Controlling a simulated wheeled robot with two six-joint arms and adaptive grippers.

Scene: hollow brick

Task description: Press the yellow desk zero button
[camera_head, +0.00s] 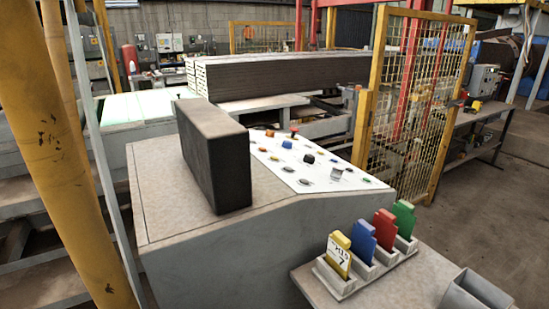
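A grey control desk (235,255) stands in the middle, with a sloped white button panel (325,180) on its top. Several small coloured buttons sit on the panel, including a blue one (287,144), a dark one (309,158) and a red knob (294,131). Neither of my grippers is in view.
A tall dark block (215,155) stands on the desk left of the panel and may hide part of it. A rack (345,287) of yellow, blue, red and green tags and an open grey bin (478,292) are at front right. A yellow mesh fence (415,105) stands behind.

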